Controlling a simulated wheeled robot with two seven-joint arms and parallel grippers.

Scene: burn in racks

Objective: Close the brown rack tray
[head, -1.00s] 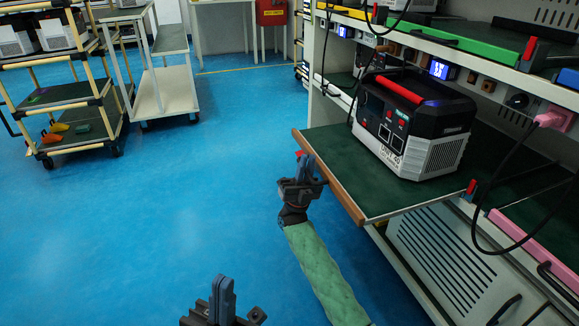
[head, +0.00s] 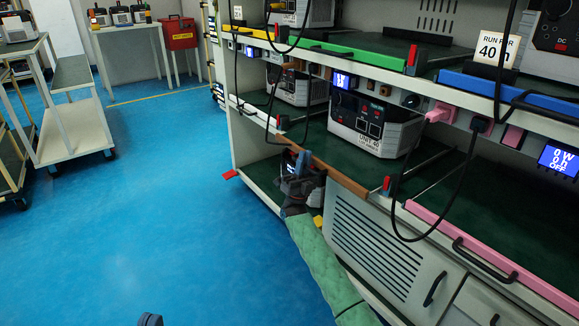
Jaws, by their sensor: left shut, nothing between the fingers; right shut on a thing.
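The brown rack tray shows its brown front edge (head: 343,178) and green surface on the rack's middle level. Its front edge lies close to the line of the rack's front, roughly level with the pink-edged tray beside it. My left gripper (head: 149,319) is shut and empty, barely in view at the bottom edge, over the floor.
Black cables hang before the rack. Green (head: 365,56) and blue (head: 520,92) tray edges are above. A white trolley (head: 75,120) stands far left. The blue floor between is clear.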

